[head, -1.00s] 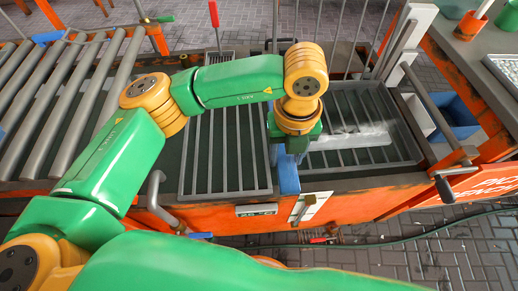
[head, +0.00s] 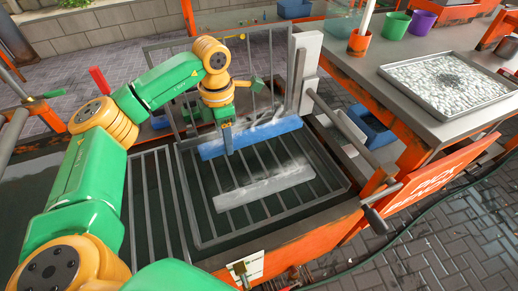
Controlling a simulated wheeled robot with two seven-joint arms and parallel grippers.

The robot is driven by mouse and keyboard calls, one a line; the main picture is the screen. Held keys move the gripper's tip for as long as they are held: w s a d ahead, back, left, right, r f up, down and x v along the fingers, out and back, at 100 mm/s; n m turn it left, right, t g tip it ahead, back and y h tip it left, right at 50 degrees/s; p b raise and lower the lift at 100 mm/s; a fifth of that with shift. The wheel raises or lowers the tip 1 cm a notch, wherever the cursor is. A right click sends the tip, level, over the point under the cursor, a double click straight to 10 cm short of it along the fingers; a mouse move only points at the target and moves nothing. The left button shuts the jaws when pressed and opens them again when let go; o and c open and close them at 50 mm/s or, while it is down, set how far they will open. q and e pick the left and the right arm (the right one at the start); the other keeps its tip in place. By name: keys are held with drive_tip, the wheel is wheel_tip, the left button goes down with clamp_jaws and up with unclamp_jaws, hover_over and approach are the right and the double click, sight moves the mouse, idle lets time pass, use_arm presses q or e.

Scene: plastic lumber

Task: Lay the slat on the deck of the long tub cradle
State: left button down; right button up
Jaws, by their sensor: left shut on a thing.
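A long blue slat (head: 271,133) with whitish streaks is in my left gripper (head: 228,140), which is shut on it near its left part. It is held roughly level over the back of a barred metal cradle (head: 203,219) in the dark tub. I cannot tell whether the slat touches the bars. A second slat, grey-white (head: 262,187), lies across the cradle's bars nearer the front. A further barred section (head: 144,205) is at the left. My right gripper is not in view.
Upright rods and a pale post (head: 306,70) stand behind and to the right of the cradle. A bench at the right carries a tray of pale pellets (head: 452,82), cups and a blue bin (head: 370,133) below. An orange rim (head: 290,254) runs along the tub's front.

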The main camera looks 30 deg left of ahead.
sight(229, 169)
use_arm(q)
drive_tip(key=shift+w+a, duration=0.15)
drive_tip(key=shift+r, duration=0.1)
drive_tip(key=shift+m, duration=0.3)
wheel_tip(229, 169, down, 9)
drive_tip(key=b, duration=0.5)
drive_tip(key=shift+r, duration=0.15)
drive_tip(key=shift+f+b, duration=0.7)
drive_tip(key=shift+b, duration=0.05)
drive_tip(key=shift+c, duration=1.2)
unclamp_jaws()
drive_tip(key=shift+s, duration=0.2)
drive_tip(key=shift+r, duration=0.1)
